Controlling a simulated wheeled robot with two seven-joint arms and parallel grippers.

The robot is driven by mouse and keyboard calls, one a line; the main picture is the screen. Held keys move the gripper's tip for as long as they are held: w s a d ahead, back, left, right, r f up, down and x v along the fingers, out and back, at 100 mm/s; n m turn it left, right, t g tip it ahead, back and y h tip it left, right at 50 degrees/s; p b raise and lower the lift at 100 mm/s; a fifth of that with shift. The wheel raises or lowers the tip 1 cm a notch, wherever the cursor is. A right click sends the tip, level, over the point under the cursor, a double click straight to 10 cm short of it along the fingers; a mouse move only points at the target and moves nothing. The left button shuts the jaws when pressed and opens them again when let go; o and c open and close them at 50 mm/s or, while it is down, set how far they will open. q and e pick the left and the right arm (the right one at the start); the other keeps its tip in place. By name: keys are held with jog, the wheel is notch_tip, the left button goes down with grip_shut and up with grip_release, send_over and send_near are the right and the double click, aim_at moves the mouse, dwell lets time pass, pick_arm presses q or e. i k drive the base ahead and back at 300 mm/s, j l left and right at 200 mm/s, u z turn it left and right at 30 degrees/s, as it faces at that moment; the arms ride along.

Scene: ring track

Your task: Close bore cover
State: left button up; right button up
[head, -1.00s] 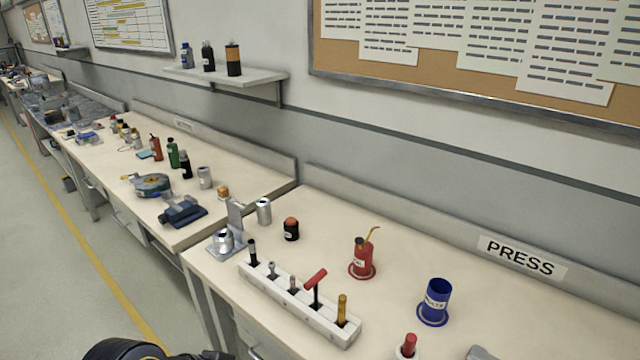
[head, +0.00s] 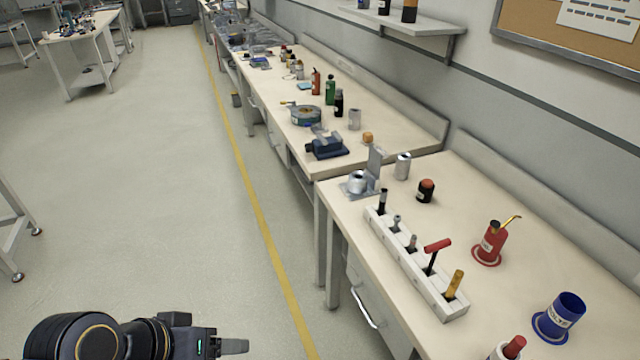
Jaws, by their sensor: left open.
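The hinge is too small to make out. My left gripper (head: 238,346) is at the bottom of the head view, over the floor, well apart from the fixture and the bench. It is open, and nothing shows between its fingers. My right gripper is out of view.
A white tool rack (head: 415,262) lies just in front of the fixture. A silver cylinder (head: 403,166), a dark orange-topped jar (head: 426,190), a red oil can (head: 491,243) and a blue cup (head: 559,317) stand on the front bench (head: 440,215).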

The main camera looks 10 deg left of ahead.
aim_at(375, 157)
jog(key=i+j+u, duration=0.2)
jog(key=i+u, duration=0.65)
